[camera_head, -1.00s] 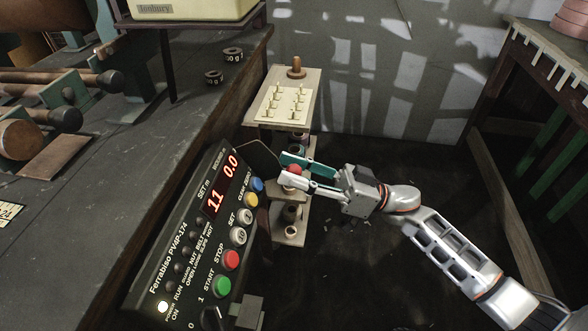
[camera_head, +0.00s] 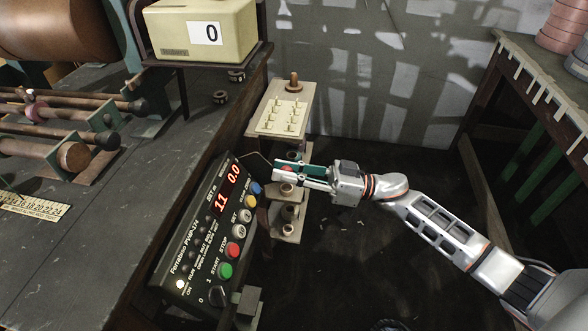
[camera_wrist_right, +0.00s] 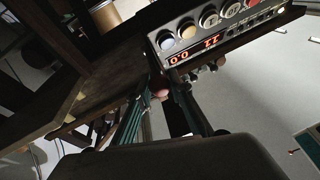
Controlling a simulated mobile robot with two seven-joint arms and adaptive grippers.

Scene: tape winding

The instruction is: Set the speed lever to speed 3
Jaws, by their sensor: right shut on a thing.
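In the right wrist view a pinkish round knob (camera_wrist_right: 160,94) shows between the dark green fingers (camera_wrist_right: 155,100). The lever's shaft and any speed marks are hidden or too small to read. My left gripper is not in view.
The black control panel (camera_head: 207,230) with lit red digits and coloured buttons is left of the gripper. A stand (camera_head: 268,120) with small pegs is behind it. A cream box (camera_head: 195,55) marked 0 is at the top. Floor is open around my right arm.

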